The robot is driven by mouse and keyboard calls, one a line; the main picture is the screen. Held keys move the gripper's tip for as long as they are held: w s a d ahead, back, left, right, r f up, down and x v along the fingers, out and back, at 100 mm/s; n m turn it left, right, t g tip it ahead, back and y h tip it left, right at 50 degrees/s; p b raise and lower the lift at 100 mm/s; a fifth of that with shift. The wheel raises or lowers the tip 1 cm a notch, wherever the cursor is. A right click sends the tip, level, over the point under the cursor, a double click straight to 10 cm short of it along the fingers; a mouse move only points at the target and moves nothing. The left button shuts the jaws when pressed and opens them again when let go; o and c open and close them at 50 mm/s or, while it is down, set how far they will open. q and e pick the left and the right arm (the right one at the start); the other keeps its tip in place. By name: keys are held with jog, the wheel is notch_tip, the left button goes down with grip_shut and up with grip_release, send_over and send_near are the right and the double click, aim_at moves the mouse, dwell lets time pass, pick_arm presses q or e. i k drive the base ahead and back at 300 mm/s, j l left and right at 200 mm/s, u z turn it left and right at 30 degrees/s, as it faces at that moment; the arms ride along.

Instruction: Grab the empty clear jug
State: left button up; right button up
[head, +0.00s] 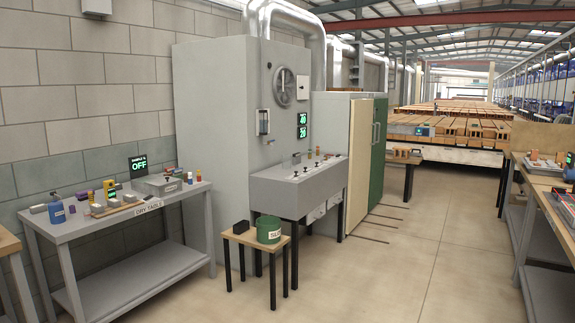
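I cannot make out an empty clear jug anywhere in the head view. A small clear vessel with a bluish tint (263,122) is fixed on the front of the large grey machine (215,110); it is too small to tell what it is. Neither of my grippers is in view.
A low wooden stool (256,240) with a green tub (269,229) stands before the grey bench (295,185). Benches line the right edge. The middle floor is clear.

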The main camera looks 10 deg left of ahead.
aim_at(286, 159)
jog(key=i+z, duration=0.25)
jog(key=i, duration=1.85)
jog(key=i+l, duration=0.1)
jog(key=i, duration=1.85)
jog(key=i+l+u, duration=0.1)
jog(key=i, duration=0.85)
jog(key=i+l, duration=0.1)
jog(key=i, duration=0.9)
jog(key=i+l+u, duration=0.15)
jog(key=i+u, duration=0.25)
jog(key=i+l+u, duration=0.25)
jog(key=i+u, duration=0.2)
jog(key=i+l+u, duration=0.4)
jog(key=i+l, duration=0.05)
